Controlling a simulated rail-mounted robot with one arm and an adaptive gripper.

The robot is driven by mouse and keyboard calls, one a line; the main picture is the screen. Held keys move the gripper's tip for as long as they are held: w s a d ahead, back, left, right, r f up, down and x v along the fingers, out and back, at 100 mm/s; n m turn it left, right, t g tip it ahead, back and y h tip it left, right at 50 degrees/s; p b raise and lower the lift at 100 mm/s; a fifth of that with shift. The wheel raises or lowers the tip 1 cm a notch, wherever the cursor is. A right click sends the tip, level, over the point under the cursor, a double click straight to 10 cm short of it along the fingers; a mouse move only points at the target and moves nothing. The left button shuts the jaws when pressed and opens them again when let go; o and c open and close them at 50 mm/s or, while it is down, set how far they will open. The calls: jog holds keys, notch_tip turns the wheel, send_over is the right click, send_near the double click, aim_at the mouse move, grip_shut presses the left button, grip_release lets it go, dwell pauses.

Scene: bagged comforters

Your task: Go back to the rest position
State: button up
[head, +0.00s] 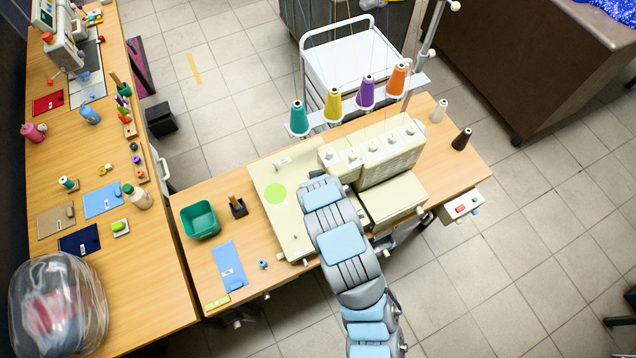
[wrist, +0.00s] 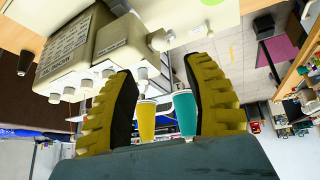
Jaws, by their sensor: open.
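My gripper (wrist: 160,67) shows in the wrist view with its two yellow ribbed fingers spread apart and nothing between their tips. Beyond the fingers are the cream sewing machine (wrist: 85,50), a yellow thread cone (wrist: 147,121) and a teal thread cone (wrist: 185,115), all apart from the fingers as far as I can tell. In the head view my arm reaches up from the bottom edge over the front of the sewing machine (head: 378,150). The fingers are hidden there behind the arm.
The machine stands on a wooden table (head: 262,262) with a green bin (head: 200,220) and a blue cloth (head: 229,266). A clear bag (head: 58,305) with red and grey contents lies on the left table (head: 150,268). A white cart (head: 345,60) stands behind.

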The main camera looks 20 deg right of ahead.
jog(key=shift+s+r, duration=0.3)
jog(key=shift+r, duration=0.15)
dwell(0.4)
